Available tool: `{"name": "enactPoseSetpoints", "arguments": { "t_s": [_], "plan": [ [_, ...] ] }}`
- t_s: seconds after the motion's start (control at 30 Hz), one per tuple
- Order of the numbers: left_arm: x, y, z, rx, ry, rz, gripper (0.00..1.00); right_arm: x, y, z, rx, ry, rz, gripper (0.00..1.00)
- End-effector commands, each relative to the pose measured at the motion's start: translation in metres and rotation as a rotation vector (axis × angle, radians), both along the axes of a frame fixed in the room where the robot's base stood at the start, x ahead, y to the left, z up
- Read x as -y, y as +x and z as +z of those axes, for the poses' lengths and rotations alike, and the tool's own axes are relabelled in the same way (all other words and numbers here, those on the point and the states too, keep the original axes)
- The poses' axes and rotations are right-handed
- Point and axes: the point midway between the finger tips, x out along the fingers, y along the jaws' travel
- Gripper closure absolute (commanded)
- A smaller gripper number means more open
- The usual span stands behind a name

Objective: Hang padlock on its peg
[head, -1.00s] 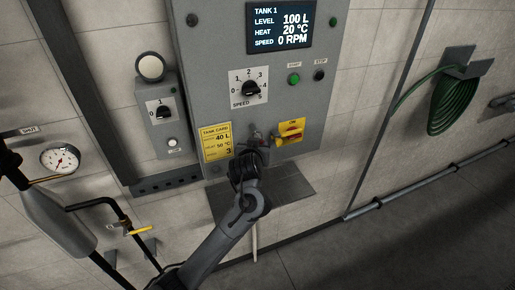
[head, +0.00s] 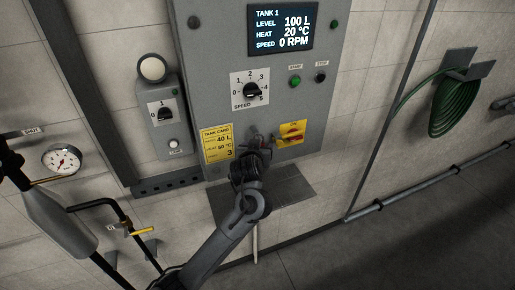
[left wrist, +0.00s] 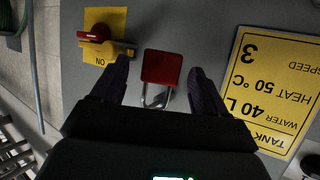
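The red padlock (left wrist: 161,67) is in the left wrist view, in front of the grey panel. Its metal shackle (left wrist: 156,97) points to the bottom of that picture, which is upward at the panel, as the card's text is upside down there. My left gripper (left wrist: 160,82) is open, with one finger on each side of the padlock and a gap showing on both sides. In the head view my left gripper (head: 260,140) is at the panel's lower part and mostly hides the padlock. I cannot make out the peg. My right gripper is not in view.
A yellow switch plate with a red handle (head: 291,133) is close beside the gripper. The yellow tank card (head: 217,144) is on its other side. The speed knob (head: 252,90) and display (head: 282,28) are above. A grey ledge (head: 288,190) is below.

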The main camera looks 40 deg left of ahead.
Motion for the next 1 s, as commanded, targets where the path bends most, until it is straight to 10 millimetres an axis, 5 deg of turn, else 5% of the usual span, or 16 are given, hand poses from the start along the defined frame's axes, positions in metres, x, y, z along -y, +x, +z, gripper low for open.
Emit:
{"name": "enactPoseSetpoints", "arguments": {
  "t_s": [0.43, 1.0],
  "plan": [
    [0.006, -0.009, 0.007, 0.002, 0.003, 0.001, 0.26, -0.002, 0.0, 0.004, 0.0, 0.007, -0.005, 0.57],
    [0.048, -0.073, 0.039, 0.0, -0.004, -0.003, 0.26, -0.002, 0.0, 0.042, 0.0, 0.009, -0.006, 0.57]
  ]
}}
